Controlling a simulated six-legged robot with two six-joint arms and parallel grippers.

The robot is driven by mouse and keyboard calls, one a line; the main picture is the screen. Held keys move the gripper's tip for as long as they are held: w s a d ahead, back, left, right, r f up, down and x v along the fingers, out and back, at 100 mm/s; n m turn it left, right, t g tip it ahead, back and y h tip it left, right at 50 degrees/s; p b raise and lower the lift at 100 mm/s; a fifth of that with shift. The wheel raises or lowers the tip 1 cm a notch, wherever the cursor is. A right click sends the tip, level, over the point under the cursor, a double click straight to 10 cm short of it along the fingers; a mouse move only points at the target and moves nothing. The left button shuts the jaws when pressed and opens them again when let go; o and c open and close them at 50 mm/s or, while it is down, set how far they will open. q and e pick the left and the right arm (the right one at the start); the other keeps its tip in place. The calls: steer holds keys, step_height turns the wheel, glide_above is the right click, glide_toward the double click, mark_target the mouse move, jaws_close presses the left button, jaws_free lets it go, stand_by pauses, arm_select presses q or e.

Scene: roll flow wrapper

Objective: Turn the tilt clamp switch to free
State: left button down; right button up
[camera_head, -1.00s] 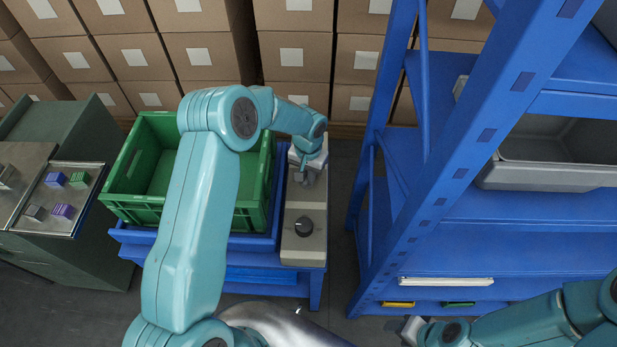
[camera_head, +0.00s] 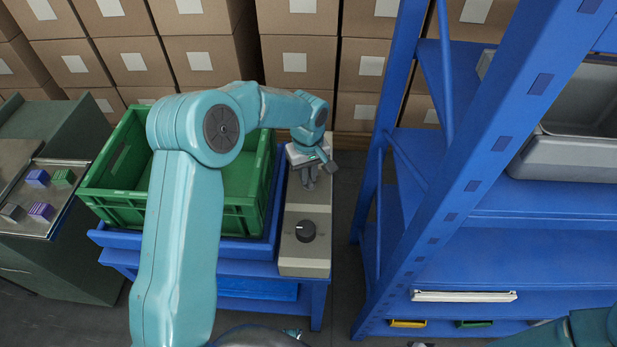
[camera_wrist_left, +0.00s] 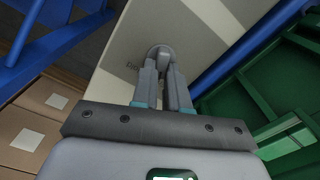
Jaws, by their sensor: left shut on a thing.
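A pale beige control box (camera_head: 305,262) stands beside the green crate, with a round black dial (camera_head: 305,231) on its near part. My left gripper (camera_head: 308,178) points down at the far part of this box. In the left wrist view, a grey knob with a raised bar (camera_wrist_left: 161,54) sits on the box top, and the fingers of my left gripper (camera_wrist_left: 163,84) are shut on its bar. The gripper and arm hide this knob in the head view.
A green crate (camera_head: 115,207) sits on a blue stand (camera_head: 185,245) left of the box. A blue shelf rack (camera_head: 440,235) rises close on the right. Stacked cartons (camera_head: 295,62) stand behind. A dark green cabinet (camera_head: 70,260) with small blocks is at the left.

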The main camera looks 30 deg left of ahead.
arm_select(q)
steer(key=shift+n+b, duration=0.3)
steer(key=shift+n, duration=0.3)
steer(key=c, duration=1.1)
jaws_free()
steer(key=shift+s+r, duration=0.1)
steer(key=shift+c, duration=0.2)
step_height(320, 180, up, 16)
steer(key=p, duration=0.1)
steer(key=shift+r, duration=0.15)
